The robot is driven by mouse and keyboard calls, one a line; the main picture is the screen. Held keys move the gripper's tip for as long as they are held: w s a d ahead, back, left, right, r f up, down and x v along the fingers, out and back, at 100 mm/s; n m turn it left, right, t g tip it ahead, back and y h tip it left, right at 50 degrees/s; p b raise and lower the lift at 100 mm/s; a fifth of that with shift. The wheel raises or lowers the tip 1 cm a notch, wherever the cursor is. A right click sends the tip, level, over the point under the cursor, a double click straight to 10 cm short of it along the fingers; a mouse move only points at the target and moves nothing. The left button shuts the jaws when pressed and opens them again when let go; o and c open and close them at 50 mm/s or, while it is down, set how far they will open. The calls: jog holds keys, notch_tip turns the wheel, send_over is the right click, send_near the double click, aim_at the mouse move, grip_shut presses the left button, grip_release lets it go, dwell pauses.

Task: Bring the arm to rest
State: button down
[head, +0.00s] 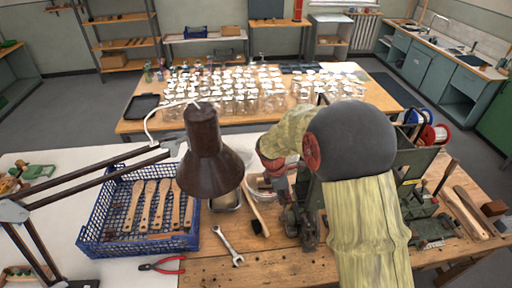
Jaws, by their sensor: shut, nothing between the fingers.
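My arm, in a yellow-green sleeve with a dark round elbow, rises from the bottom right of the head view and bends over to the left above the wooden workbench (220,270). My gripper (284,196) points down at the end of it, left of the elbow, near a green-grey machine (398,190). It looks small and is partly lost against the bench clutter. Its fingers look closed, with nothing seen in them. Whether it touches anything below cannot be told.
A dark desk lamp (208,155) stands close left of my gripper. A brush (257,215), a wrench (229,246) and red pliers (163,265) lie in front. A table (130,125) of glassware stands behind.

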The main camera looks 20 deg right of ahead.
jog(key=shift+f, duration=0.1)
jog(key=s+a+r+m+t+y+b, duration=0.1)
jog(key=s+a+r+m+t+b, duration=0.1)
jog(key=s+m+b, duration=0.3)
jog(key=s+a+r+m+t+y+b, duration=0.1)
jog(key=s+a+m+b, duration=0.4)
jog(key=s, duration=0.5)
jog(key=s+a+r+m+t+b, duration=0.3)
jog(key=s+r+m+b, duration=0.1)
jog(key=s+b, duration=0.3)
jog(key=shift+s+a+r+m+y+b, duration=0.15)
jog(key=shift+a+r+m+y+b, duration=0.2)
jog(key=shift+m, duration=0.45)
